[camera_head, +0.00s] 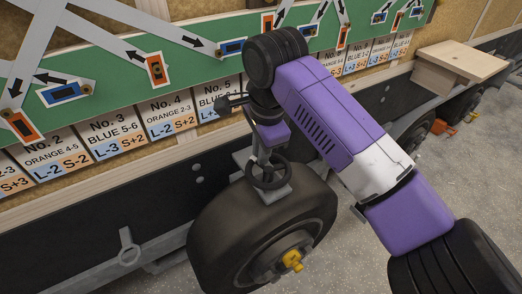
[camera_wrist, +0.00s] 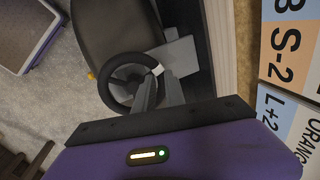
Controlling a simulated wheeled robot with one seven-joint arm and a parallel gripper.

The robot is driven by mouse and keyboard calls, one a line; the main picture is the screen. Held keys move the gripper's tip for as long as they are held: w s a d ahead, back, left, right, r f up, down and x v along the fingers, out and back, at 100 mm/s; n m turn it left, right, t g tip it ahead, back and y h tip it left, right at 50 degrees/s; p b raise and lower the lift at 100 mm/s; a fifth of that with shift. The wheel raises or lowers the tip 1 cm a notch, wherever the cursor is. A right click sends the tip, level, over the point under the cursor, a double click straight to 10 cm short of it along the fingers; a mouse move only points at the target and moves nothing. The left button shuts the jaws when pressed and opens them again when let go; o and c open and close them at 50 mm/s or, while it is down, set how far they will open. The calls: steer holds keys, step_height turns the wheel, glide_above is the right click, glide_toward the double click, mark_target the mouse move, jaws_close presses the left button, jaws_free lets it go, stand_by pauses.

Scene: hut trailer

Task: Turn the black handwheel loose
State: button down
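The black handwheel (camera_head: 268,173) sits on a grey bracket just above the large dark tyre, and its ring also shows in the wrist view (camera_wrist: 110,91). My gripper (camera_head: 264,155) points down at the handwheel from above. In the wrist view its two grey fingers (camera_wrist: 160,80) stand a little apart at the right side of the ring. One finger overlaps the inside of the ring and the other is outside it. A light patch shows between the tips. I cannot tell whether they touch the rim, and the arm hides part of the area.
The tyre (camera_head: 235,225) with a yellow hub piece (camera_head: 292,260) is below. A board with numbered cards (camera_head: 115,137) and a green panel (camera_head: 120,75) runs along the wall behind. A wooden step (camera_head: 462,60) juts out at the right. The floor at the right is mostly clear.

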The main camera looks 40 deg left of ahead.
steer(key=p, duration=0.2)
steer(key=shift+s+r+p, duration=0.1)
steer(key=shift+r+p, duration=0.15)
steer(key=shift+p, duration=0.05)
